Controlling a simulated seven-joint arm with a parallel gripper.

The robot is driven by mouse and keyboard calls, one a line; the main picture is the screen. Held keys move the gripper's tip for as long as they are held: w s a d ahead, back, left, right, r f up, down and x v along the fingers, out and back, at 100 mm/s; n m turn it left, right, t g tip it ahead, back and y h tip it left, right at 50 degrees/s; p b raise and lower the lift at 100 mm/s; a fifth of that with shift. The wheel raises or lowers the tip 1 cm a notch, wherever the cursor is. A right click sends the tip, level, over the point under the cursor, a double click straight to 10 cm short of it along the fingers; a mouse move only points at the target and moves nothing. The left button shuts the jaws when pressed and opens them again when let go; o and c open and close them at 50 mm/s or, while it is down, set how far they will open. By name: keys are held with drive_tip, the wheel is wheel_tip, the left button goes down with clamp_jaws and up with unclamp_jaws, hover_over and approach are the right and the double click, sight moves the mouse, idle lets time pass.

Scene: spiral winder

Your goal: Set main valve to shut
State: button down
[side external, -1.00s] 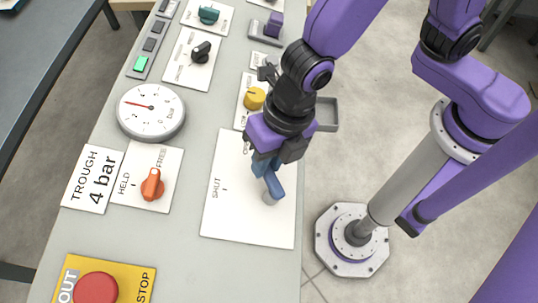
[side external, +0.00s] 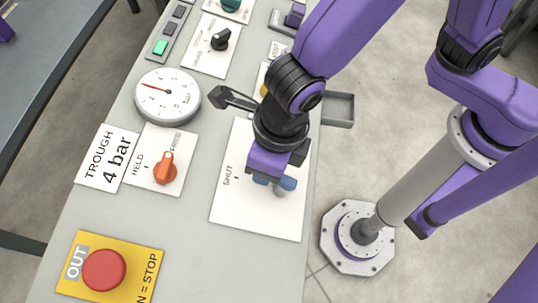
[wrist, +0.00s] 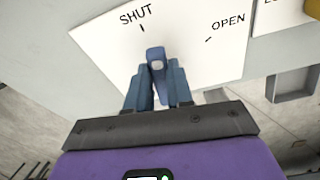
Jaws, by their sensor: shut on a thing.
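The main valve's blue lever handle (wrist: 155,54) stands on a white plate marked SHUT and OPEN (wrist: 198,66). In the wrist view its visible end lies just below the SHUT tick, nearer to it than to the OPEN tick. My gripper (wrist: 158,92) is shut on the handle, with a blue finger on each side. In the side view my gripper (side external: 272,180) is low over the plate (side external: 228,208), and a blue part of the handle (side external: 287,186) shows beside it. The wrist hides the OPEN mark and much of the handle there.
A round gauge (side external: 168,96), an orange HELD/FREE knob (side external: 165,167) and a red stop button (side external: 104,270) are on the grey panel to the left. A black selector (side external: 221,39) is farther back. A grey tray (side external: 338,109) juts out at the panel's right edge.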

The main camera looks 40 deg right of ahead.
drive_tip(key=shift+s+a+n, duration=0.2)
drive_tip(key=shift+a+n, duration=0.15)
drive_tip(key=shift+n, duration=0.55)
drive_tip(key=c, duration=1)
unclamp_jaws()
drive_tip(key=shift+s, duration=0.1)
drive_tip(key=shift+r, duration=0.15)
wheel_tip(320, 180, up, 17)
drive_tip(key=s+d, duration=0.2)
